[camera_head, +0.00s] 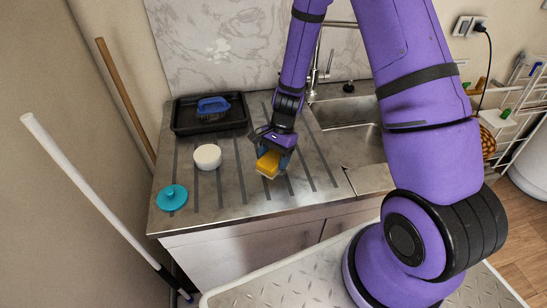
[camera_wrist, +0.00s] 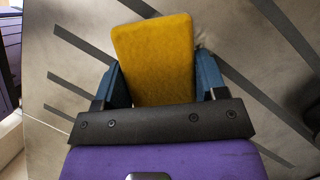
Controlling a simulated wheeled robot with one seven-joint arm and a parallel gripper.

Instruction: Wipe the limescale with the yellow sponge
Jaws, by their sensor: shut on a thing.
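The yellow sponge (camera_head: 268,165) is between the blue fingers of my gripper (camera_head: 274,158), which is shut on it. The sponge is over the ribbed steel drainboard (camera_head: 235,185), and I cannot tell whether it touches the metal. In the wrist view the sponge (camera_wrist: 153,60) sticks out beyond the fingers of my gripper (camera_wrist: 160,85), and a small pale smudge (camera_wrist: 202,42) shows at its right edge. A whitish patch (camera_head: 218,47) that may be limescale is on the marbled wall panel behind the counter.
A black tray (camera_head: 183,127) with a blue brush (camera_head: 213,105) stands at the back left. A white round object (camera_head: 207,157) and a teal lidlike object (camera_head: 172,197) are left of my gripper. The sink (camera_head: 350,140) and tap (camera_head: 314,75) are to the right.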

